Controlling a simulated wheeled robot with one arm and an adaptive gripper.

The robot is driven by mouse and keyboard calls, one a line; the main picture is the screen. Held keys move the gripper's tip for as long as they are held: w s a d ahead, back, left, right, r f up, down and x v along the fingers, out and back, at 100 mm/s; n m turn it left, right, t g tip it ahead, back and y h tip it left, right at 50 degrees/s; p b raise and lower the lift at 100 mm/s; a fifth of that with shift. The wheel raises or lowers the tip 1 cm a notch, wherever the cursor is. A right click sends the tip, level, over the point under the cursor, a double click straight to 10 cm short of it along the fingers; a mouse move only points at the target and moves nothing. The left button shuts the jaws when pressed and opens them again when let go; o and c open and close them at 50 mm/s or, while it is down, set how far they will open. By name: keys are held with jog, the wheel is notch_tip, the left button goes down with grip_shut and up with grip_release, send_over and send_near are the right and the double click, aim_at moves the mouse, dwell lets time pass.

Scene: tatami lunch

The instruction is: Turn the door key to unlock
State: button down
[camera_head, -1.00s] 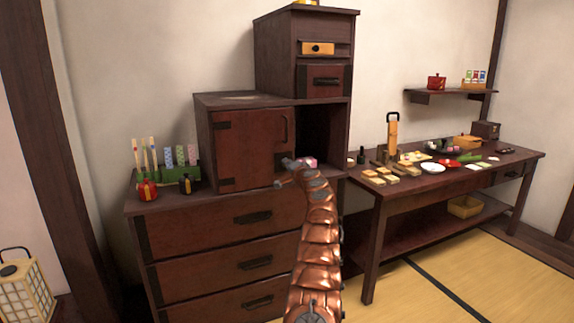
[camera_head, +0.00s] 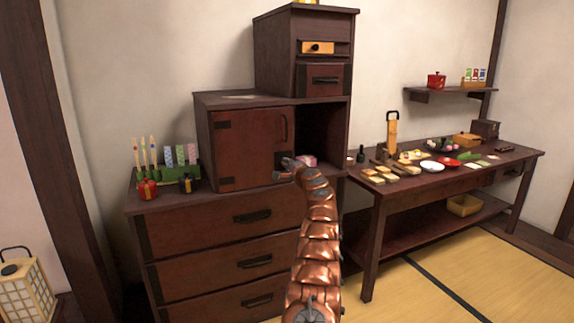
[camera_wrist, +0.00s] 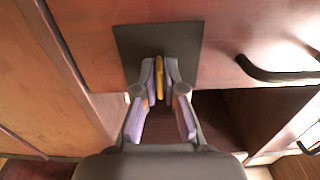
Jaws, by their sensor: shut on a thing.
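The cabinet door (camera_head: 240,145) is a reddish-brown panel with a dark curved handle (camera_head: 284,128). The handle also shows at the right of the wrist view (camera_wrist: 280,72). A dark square lock plate (camera_wrist: 187,38) lies on the door, and a thin golden key (camera_wrist: 159,66) stands out from it. My gripper (camera_wrist: 160,74) is shut on the key, one finger on each side, close to the plate. In the head view my gripper (camera_head: 287,163) is at the door's lower right corner, and the key is hidden there. The fingers hide part of the key.
Drawers (camera_head: 240,218) lie below. A table with food (camera_head: 430,178) stands at the right. A green holder (camera_head: 178,180) with sticks stands on the left ledge.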

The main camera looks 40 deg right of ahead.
jog(key=c, duration=1.3)
grip_release()
jog(key=shift+s, duration=0.1)
